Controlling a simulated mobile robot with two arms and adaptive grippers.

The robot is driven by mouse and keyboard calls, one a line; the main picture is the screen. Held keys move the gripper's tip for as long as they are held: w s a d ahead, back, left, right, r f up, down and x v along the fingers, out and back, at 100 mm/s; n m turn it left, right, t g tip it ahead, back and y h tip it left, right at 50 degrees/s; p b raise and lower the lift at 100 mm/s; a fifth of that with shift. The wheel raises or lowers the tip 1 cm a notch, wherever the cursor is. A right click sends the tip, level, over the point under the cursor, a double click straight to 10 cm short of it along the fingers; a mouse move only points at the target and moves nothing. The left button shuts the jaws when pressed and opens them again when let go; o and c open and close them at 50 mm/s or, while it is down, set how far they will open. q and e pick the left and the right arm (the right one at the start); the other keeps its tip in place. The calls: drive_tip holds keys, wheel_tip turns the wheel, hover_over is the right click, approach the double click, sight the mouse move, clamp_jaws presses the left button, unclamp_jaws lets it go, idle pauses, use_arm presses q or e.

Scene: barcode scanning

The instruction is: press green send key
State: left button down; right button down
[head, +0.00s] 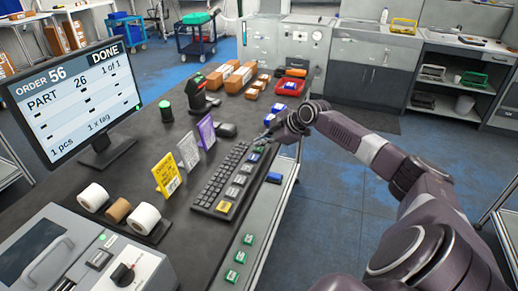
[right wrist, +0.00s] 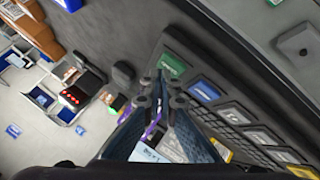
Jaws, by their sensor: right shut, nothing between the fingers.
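The green key (right wrist: 172,65) is at the far end of a row of large keys on the black keyboard (head: 214,184). A blue key (right wrist: 205,90) is beside it, then grey keys and a yellow key (head: 223,206). My right gripper (right wrist: 161,82) is shut and empty, its fingertips at the green key's near edge in the right wrist view. I cannot tell whether they touch it. In the head view the right gripper (head: 262,140) is over the keyboard's far end and partly hides the keys there. My left gripper is not in view.
A monitor (head: 76,99) reads "ORDER 56", "DONE". Yellow, white and purple cards stand left of the keyboard, with a yellow one (head: 167,174) nearest. A red bin (head: 291,86) and cardboard boxes lie beyond my gripper. Green tags (head: 240,257) lie along the front edge.

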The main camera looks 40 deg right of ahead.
sight(261, 149)
drive_tip(key=shift+f, duration=0.45)
idle(0.9)
drive_tip(key=shift+r+p, duration=0.4)
drive_tip(key=shift+r, duration=0.5)
wheel_tip(261, 149, up, 5)
drive_tip(key=p, duration=0.4)
drive_tip(key=shift+s+f, duration=0.1)
idle(0.8)
